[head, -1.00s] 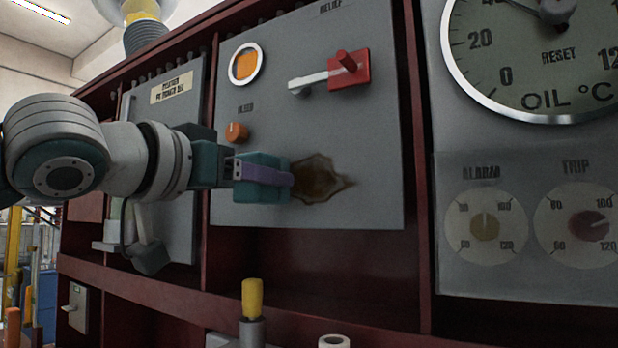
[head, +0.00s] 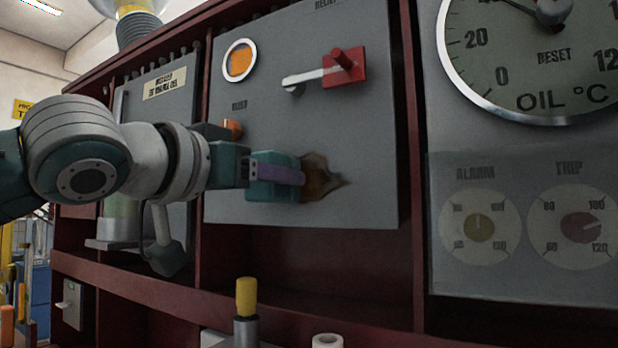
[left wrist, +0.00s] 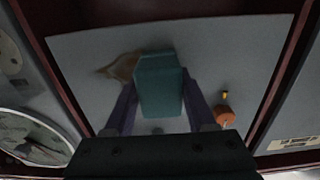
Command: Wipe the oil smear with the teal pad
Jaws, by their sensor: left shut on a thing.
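The teal pad (head: 272,192) is held between the purple fingers of my left gripper (head: 292,174), against or very close to the grey panel; contact cannot be told for sure. The pad also shows in the left wrist view (left wrist: 160,85) between both fingers. The brown oil smear (head: 322,180) is on the panel just right of the pad in the head view, its left part hidden behind pad and finger. In the left wrist view the smear (left wrist: 120,66) shows at the pad's left side. My right gripper is not in view.
The panel (head: 350,205) carries an orange knob (head: 232,128), a round orange window (head: 240,60) and a red valve with a pale lever (head: 344,68). A yellow-topped post (head: 246,296) stands below. A large oil gauge (head: 540,60) is at the right.

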